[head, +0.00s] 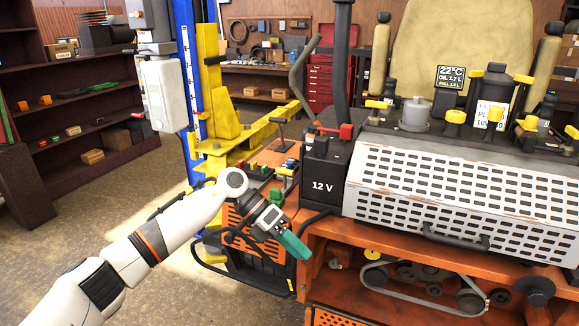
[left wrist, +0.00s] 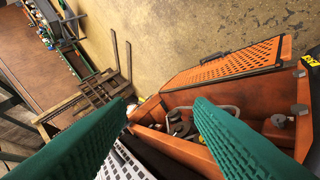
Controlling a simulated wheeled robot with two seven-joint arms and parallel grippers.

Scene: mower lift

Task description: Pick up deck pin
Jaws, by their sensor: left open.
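My left gripper (head: 294,245) has teal ribbed fingers. It hangs at the front left of the orange mower (head: 320,235), left of the open bay under the perforated cover. In the left wrist view my left gripper (left wrist: 164,102) is wide open with nothing between its fingers. I cannot pick out the deck pin for certain in either view. A small grey fitting (head: 335,263) shows just right of the fingertips, and a yellow knob (head: 372,255) shows in the bay. My right gripper is not in view.
A black 12 V battery box (head: 322,185) and a white perforated cover (head: 460,200) stand above the bay. A belt (head: 395,297) runs round pulleys inside it. A blue and yellow lift post (head: 190,80) stands behind. The floor at left (head: 90,215) is clear.

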